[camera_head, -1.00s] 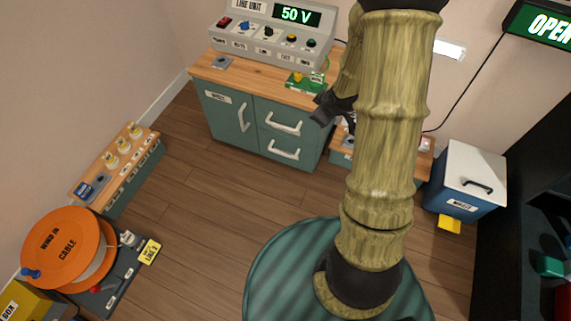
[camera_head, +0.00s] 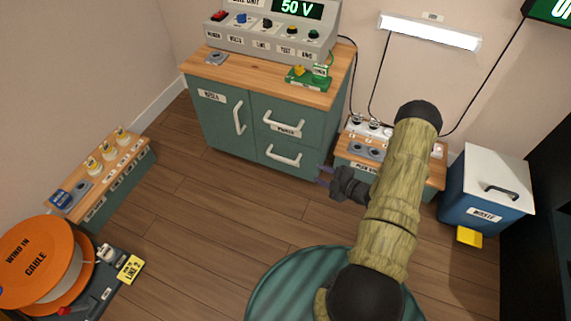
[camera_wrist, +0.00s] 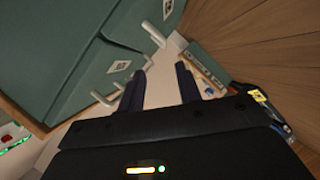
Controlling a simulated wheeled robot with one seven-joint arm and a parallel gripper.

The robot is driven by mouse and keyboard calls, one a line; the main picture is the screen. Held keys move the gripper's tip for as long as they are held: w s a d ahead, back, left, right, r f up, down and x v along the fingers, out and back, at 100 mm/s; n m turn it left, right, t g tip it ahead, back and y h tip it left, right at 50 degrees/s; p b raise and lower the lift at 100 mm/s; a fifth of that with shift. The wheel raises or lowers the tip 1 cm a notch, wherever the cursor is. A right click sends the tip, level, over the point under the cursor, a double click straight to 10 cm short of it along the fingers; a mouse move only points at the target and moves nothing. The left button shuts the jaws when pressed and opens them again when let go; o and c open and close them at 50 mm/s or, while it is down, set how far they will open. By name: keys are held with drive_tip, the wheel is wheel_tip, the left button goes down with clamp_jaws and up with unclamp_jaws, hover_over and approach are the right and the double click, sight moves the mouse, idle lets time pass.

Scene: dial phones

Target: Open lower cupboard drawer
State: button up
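The green cupboard (camera_head: 225,130) stands against the back wall with a wooden top. Its lower drawer (camera_head: 275,168) is closed, with a white bar handle (camera_head: 283,157). My gripper (camera_head: 322,176) is low, right of that handle and apart from it, near the cupboard's lower right corner. In the wrist view the two dark fingers (camera_wrist: 160,82) are spread with nothing between them. Two white handles show beyond them on the cupboard front; the one nearer the top (camera_wrist: 152,33) seems to be the lower drawer's.
The closed upper drawer (camera_head: 285,115) and a door (camera_head: 220,125) share the cupboard front. A low bench (camera_head: 360,165) stands close behind my gripper. A blue waste bin (camera_head: 480,195) is at right, a cable reel (camera_head: 25,250) at left. The floor before the cupboard is clear.

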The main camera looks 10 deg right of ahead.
sight(287, 160)
drive_tip(key=shift+s+a+f+y, duration=0.15)
drive_tip(key=shift+s+f+y, duration=0.25)
drive_tip(key=shift+s+f, duration=0.15)
drive_tip(key=shift+w, duration=0.1)
drive_tip(key=b+x, duration=0.8)
drive_tip(key=x, duration=0.8)
drive_tip(key=shift+w, duration=0.25)
drive_tip(key=shift+w+a, duration=0.3)
drive_tip(key=shift+w, duration=0.1)
drive_tip(key=shift+c, duration=0.4)
drive_tip(key=shift+d, duration=0.15)
clamp_jaws()
